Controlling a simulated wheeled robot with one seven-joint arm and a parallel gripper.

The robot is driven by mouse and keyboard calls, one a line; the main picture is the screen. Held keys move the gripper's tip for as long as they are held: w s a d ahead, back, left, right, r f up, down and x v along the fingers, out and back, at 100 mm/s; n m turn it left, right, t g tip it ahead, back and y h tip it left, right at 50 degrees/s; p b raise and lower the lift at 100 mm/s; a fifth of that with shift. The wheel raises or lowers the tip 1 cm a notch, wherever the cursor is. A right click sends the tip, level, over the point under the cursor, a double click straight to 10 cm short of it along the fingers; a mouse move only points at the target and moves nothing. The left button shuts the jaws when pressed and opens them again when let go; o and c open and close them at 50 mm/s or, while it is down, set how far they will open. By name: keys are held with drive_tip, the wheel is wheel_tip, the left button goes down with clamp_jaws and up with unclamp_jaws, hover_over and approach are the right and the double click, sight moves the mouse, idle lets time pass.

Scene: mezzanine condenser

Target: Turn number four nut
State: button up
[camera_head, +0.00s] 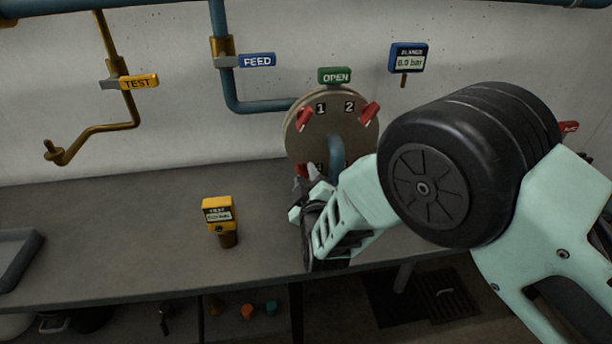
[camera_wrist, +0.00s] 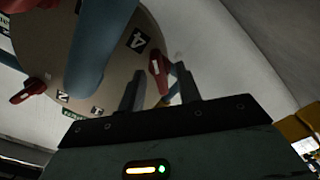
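The round beige plate (camera_head: 335,130) on the wall carries red nuts beside number labels. Nuts 1 (camera_head: 304,118) and 2 (camera_head: 369,112) show at its top. A red nut (camera_head: 301,170) at its lower left is partly hidden by my gripper (camera_head: 308,192). In the wrist view, the plate (camera_wrist: 105,75) fills the upper left. The number 4 label (camera_wrist: 137,40) is beside a red nut (camera_wrist: 157,68). My gripper (camera_wrist: 160,88) is open, and this nut appears between its fingers. Contact with the nut cannot be told.
A blue pipe (camera_head: 336,155) meets the plate's middle. A yellow handheld gauge (camera_head: 218,212) stands on the grey bench (camera_head: 120,230), left of my gripper. A grey tray (camera_head: 15,258) lies at the bench's left. FEED (camera_head: 257,60) and TEST (camera_head: 138,82) valves and a blue gauge (camera_head: 408,58) are above.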

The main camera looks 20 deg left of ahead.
clamp_jaws()
drive_tip(key=shift+f+m+b, duration=0.1)
drive_tip(key=shift+m+b, duration=0.2)
drive_tip(key=shift+b, duration=0.15)
drive_tip(key=m+b, duration=0.2)
drive_tip(key=b, duration=0.1)
drive_tip(key=shift+f+m, duration=0.15)
drive_tip(key=shift+m, duration=0.15)
drive_tip(key=m+b, duration=0.4)
drive_tip(key=b, duration=0.1)
drive_tip(key=shift+m+b, duration=0.3)
drive_tip(key=shift+b, duration=0.05)
drive_tip(key=m+b, duration=0.4)
drive_tip(key=b, duration=0.1)
drive_tip(key=shift+w, duration=0.1)
drive_tip(key=m+b, duration=0.3)
drive_tip(key=m, duration=0.1)
drive_tip(key=shift+r+b, duration=0.2)
drive_tip(key=shift+b, duration=0.2)
